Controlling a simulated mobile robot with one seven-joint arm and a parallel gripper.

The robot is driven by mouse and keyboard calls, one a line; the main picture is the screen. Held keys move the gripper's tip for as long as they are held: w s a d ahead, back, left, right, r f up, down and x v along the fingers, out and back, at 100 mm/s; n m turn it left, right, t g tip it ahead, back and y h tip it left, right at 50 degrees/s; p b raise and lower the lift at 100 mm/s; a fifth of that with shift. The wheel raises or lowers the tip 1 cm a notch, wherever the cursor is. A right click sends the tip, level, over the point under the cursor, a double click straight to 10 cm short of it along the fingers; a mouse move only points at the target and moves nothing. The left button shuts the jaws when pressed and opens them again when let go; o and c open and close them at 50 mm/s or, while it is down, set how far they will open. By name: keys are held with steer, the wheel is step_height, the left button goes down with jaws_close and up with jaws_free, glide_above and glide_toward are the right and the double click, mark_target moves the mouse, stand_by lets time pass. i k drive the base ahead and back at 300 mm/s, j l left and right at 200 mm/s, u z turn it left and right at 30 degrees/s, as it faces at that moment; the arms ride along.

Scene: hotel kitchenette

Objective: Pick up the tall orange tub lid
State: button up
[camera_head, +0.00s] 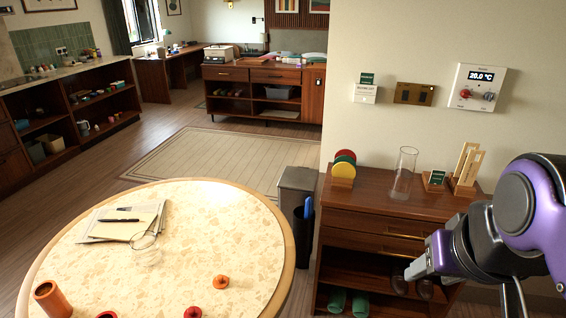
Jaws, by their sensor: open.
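A small orange lid with a knob (221,282) lies on the round table near its right front edge. An orange-brown cylindrical tub (52,300) is at the table's left front edge, and a dark opening shows at its end. Two red lid-like pieces (193,312) and (106,315) are cut off by the bottom of the picture. My gripper (413,270) is at the right, in front of the wooden cabinet and well to the right of the orange lid. It is open, and I see nothing in it.
The round speckled table (190,225) also bears papers with a pen (122,221) and a clear glass (146,250). A grey bin (297,185) and a dark holder (303,235) stand between table and cabinet (375,205). A tall glass (404,172) stands on the cabinet.

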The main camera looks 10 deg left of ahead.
mark_target(221, 282)
steer(key=i+u, duration=0.15)
steer(key=u, duration=0.25)
steer(key=i+u, duration=0.15)
steer(key=u, duration=0.25)
steer(key=i+l+u, duration=0.1)
steer(key=u, duration=0.3)
